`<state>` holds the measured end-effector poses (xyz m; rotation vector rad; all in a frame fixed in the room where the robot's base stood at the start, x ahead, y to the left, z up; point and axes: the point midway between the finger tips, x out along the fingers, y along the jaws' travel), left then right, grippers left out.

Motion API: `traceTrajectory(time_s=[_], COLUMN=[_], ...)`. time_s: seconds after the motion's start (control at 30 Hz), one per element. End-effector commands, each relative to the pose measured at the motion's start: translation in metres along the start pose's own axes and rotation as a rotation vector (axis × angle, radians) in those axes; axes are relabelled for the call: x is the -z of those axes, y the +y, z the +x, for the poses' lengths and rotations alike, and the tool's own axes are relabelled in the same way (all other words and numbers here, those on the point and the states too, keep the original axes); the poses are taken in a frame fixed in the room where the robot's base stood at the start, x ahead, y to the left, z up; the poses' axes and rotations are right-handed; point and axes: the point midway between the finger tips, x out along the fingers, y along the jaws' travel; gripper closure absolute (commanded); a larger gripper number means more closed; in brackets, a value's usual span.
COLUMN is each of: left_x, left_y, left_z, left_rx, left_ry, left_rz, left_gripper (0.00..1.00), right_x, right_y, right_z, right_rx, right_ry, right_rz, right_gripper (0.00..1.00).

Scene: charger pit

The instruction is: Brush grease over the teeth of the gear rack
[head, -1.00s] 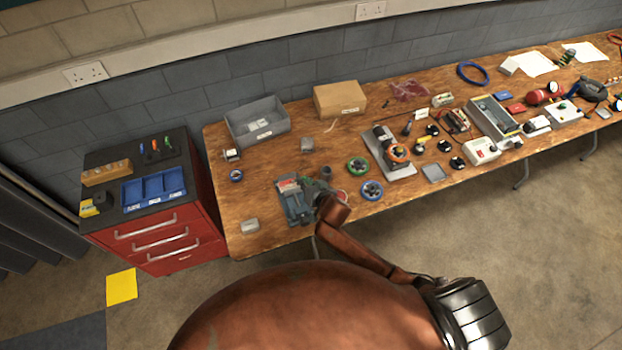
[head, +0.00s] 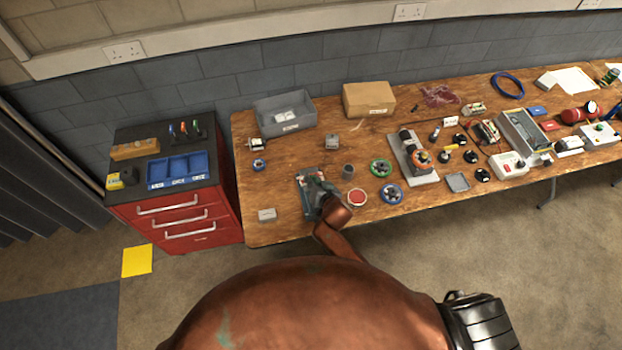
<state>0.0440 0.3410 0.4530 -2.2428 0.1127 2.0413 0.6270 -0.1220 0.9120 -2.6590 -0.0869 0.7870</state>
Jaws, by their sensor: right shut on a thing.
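My right gripper (head: 321,190) reaches in from below over a grey-blue fixture (head: 304,182) near the bench's front edge. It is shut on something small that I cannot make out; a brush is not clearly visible. The gear rack and its teeth cannot be told apart at this size; the gripper and wrist cover part of the fixture. A round tin with a red and pale top (head: 356,197) stands just right of the gripper, apart from it. A grey cup (head: 347,171) stands behind the tin. My left gripper is not in view.
The wooden bench (head: 270,183) carries a grey bin (head: 284,113), a cardboard box (head: 368,99), green-rimmed (head: 380,168) and blue-rimmed (head: 391,194) wheels and a small grey block (head: 267,215). A red drawer cabinet (head: 190,222) stands at the left. Bench left of the fixture is mostly clear.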

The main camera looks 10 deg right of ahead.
Motion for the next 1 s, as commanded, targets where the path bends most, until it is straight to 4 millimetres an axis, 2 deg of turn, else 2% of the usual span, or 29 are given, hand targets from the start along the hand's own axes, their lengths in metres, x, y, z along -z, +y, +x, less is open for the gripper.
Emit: traceTrajectory(time_s=[1.0], left_x=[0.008], left_y=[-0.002], left_z=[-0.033], left_rx=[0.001], left_ry=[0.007], left_rz=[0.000], left_gripper=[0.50], right_x=[0.029], right_y=[0.076], right_z=[-0.011], right_rx=[0.012], right_ry=[-0.009], right_rz=[-0.010], right_gripper=[1.00])
